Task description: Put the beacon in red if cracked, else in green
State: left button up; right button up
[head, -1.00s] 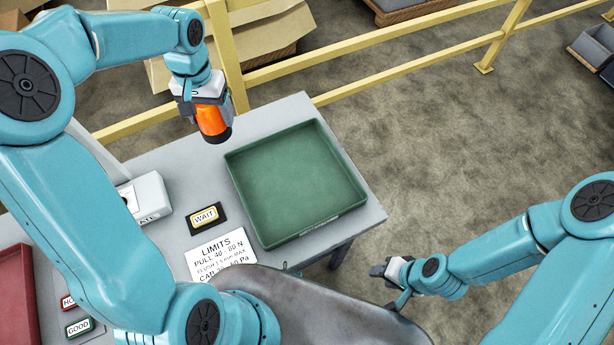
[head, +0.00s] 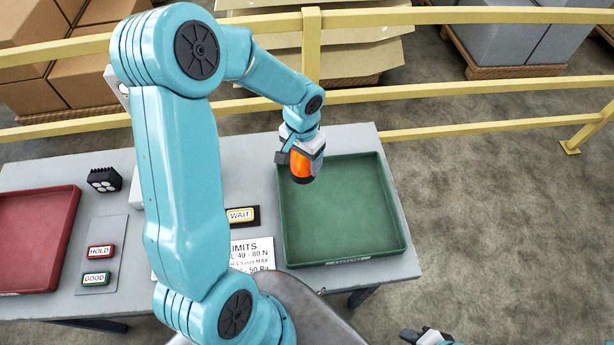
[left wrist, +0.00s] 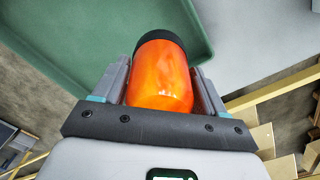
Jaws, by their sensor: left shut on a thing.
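The beacon is an orange cylinder with a black base, held in my left gripper (head: 302,160). The beacon (head: 299,168) hangs base down over the back left part of the green tray (head: 388,240). In the left wrist view the beacon (left wrist: 161,78) sits between both fingers, and no crack shows on the side in view. The red tray (head: 66,215) lies at the left end of the table. My right gripper (head: 425,336) is only partly in view at the bottom edge, away from the table.
A WAIT plate (head: 241,215), a limits sign (head: 250,255), and HOLD (head: 101,252) and GOOD (head: 96,279) buttons are on the table (head: 120,310). A small black lamp block (head: 104,180) stands near the red tray. A yellow railing (head: 480,95) runs behind. The green tray is empty.

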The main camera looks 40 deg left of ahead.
aim_at(305, 174)
pick_arm(q)
notch_tip(305, 174, down, 2)
jog(key=shift+d+f, duration=0.1)
jog(key=shift+w+d+f+b, duration=0.15)
jog(key=shift+f+b, duration=0.35)
jog(key=shift+b, duration=0.05)
notch_tip(305, 174, down, 4)
jog(key=b, duration=0.2)
jog(key=shift+r+b, duration=0.1)
jog(key=shift+b, duration=0.25)
jog(key=shift+r, duration=0.15)
jog(key=o, duration=0.8)
jog(key=shift+f, duration=0.2)
jog(key=o, duration=0.4)
pick_arm(e)
notch_tip(305, 174, down, 5)
jog(key=shift+f, duration=0.15)
